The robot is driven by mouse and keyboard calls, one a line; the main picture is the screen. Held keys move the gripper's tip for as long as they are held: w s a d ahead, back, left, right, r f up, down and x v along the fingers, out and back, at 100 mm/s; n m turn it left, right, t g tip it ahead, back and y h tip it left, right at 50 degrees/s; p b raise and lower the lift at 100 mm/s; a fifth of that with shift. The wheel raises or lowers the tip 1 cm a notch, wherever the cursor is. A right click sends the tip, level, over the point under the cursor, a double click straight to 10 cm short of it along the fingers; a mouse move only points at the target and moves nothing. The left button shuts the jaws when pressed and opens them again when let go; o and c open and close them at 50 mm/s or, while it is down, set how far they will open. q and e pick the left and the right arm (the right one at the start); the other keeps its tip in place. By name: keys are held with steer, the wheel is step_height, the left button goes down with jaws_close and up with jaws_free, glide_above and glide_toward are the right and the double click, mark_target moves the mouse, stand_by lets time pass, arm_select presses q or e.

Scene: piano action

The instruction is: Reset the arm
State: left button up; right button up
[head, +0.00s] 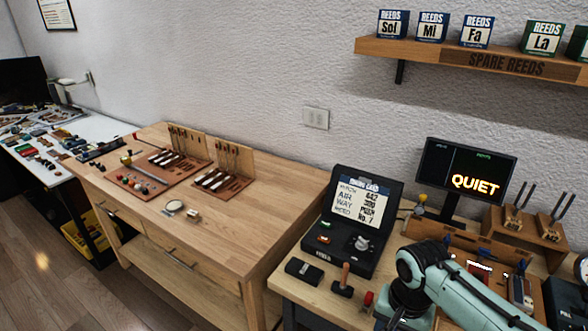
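A teal jointed arm (455,285) with black joints is at the lower right. It appears to rise from the right bench, and its far end runs out of the picture. A small red-topped part (368,298) is just left of its base. A wooden-handled lever (344,278) on a black base and a flat black box (304,271) sit on the bench's front left. An open black case (346,238) behind them has a lit panel, a round knob and small coloured buttons. Neither of my grippers is in view.
A monitor (466,175) reads "QUIET". Wooden holders with upright tools (523,228) stand right of it. A shelf (480,62) of reed boxes is above. The wooden bench (250,235) at centre holds tool racks; its right half is clear. A white table (50,145) is cluttered.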

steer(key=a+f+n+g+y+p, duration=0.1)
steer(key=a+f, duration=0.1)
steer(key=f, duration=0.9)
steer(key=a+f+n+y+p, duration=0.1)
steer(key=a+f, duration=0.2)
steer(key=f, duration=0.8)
arm_select(q)
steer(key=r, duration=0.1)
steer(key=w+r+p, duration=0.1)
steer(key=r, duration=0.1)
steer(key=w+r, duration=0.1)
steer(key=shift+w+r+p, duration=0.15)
steer(key=shift+p, duration=0.15)
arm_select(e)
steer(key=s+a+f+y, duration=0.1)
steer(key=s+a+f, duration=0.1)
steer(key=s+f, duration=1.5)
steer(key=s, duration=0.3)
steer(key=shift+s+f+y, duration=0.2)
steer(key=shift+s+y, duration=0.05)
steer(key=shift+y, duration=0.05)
